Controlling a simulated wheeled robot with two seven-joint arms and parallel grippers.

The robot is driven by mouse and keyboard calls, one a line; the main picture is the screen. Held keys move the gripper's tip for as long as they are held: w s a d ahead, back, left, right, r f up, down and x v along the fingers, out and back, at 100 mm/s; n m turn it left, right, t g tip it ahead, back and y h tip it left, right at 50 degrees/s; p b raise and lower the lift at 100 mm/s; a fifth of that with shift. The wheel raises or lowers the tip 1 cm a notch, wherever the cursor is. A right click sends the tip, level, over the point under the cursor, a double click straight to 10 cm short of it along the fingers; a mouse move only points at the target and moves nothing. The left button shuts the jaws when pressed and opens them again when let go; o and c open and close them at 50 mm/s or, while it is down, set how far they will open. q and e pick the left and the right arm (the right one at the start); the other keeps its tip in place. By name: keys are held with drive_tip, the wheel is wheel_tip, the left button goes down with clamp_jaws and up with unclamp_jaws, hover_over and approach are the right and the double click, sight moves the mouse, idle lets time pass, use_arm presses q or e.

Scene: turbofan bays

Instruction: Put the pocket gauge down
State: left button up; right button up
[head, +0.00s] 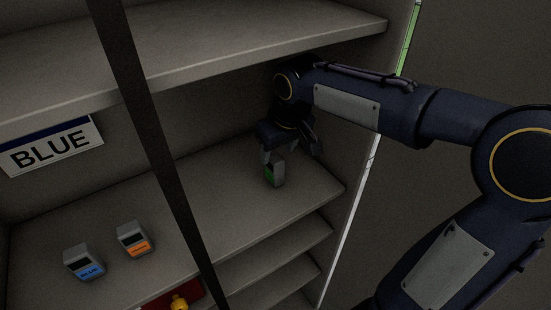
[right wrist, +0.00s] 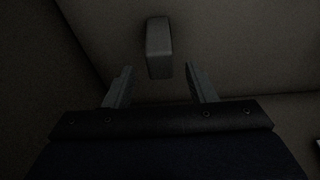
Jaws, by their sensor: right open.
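A small grey gauge with a green label (head: 273,177) stands on the shelf board (head: 225,205), toward its right end. My right gripper (head: 290,153) is just above and behind it, with its fingers spread. In the right wrist view the gauge (right wrist: 158,48) shows as a grey block beyond the gap between the open fingertips (right wrist: 158,82), apparently clear of both fingers. My left gripper is not in view.
Two more gauges, one with a blue label (head: 84,262) and one orange (head: 133,240), stand at the left on the same board. A BLUE sign (head: 52,147) is behind them. An upper shelf (head: 230,50) overhangs my right gripper. A dark bar (head: 150,130) crosses the view.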

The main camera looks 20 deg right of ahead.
drive_tip(key=shift+s+r, duration=0.2)
drive_tip(key=shift+r, duration=0.25)
drive_tip(key=s+a+f+m+t+y, duration=0.1)
drive_tip(key=s+f, duration=0.2)
drive_tip(key=s, duration=0.7)
drive_tip(key=s+a+f+m+t+y, duration=0.1)
drive_tip(key=s+f+m+y, duration=0.1)
drive_tip(key=s, duration=0.9)
drive_tip(key=shift+a+f, duration=0.25)
drive_tip(key=shift+f, duration=0.65)
